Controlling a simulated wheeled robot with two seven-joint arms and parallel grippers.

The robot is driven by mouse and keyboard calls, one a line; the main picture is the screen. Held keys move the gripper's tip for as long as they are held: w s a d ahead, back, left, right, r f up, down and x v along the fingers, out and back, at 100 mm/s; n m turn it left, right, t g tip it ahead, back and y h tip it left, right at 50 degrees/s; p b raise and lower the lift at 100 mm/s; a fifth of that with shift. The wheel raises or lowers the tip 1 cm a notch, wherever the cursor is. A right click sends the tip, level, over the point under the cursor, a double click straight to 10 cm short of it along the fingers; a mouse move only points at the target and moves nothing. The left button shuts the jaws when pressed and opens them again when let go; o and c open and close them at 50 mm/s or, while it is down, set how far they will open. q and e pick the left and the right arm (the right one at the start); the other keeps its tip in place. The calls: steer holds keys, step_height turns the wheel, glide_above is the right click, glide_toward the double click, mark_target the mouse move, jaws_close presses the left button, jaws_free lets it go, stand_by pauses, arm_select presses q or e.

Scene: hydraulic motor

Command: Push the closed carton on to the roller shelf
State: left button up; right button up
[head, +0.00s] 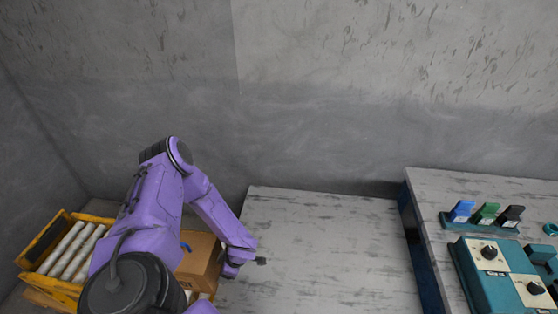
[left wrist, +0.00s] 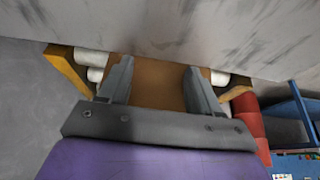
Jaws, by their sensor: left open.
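The brown carton (head: 203,262) is at the lower left of the head view, partly hidden behind my left arm, beside the table. What shows of its top looks flat. The yellow roller shelf (head: 35,251) with white rollers is farther left, partly covered by my arm. My left gripper (head: 261,262) is just right of the carton. In the left wrist view my gripper (left wrist: 160,80) is open, and the carton (left wrist: 158,75) shows between its fingers, with rollers and the yellow frame (left wrist: 66,68) at both sides. I cannot tell whether the fingers touch the carton. My right gripper is out of view.
A bare grey table (head: 320,245) fills the middle. At right, another table carries a teal control box (head: 480,272) and a rack of blue, green and black pieces (head: 486,215). A red cylinder (left wrist: 252,120) and blue frame (left wrist: 293,105) stand right in the wrist view.

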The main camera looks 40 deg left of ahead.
arm_select(q)
steer(key=shift+s+a+p, duration=0.1)
steer(key=shift+s+a, duration=0.2)
steer(key=shift+a, duration=0.3)
steer(key=shift+s+a+p, duration=0.15)
steer(key=shift+s+a, duration=0.2)
steer(key=shift+a, duration=0.3)
steer(key=shift+s+a+p, duration=0.1)
steer(key=shift+s+a, duration=0.2)
steer(key=shift+a, duration=0.3)
steer(key=shift+w+d+b, duration=0.3)
steer(key=shift+w+d, duration=0.25)
steer(key=shift+d, duration=0.3)
steer(key=shift+w+d+b, duration=0.3)
steer(key=shift+w+d, duration=0.25)
steer(key=shift+d, duration=0.3)
step_height(320, 180, up, 10)
steer(key=p, duration=0.4)
steer(key=shift+p, duration=0.35)
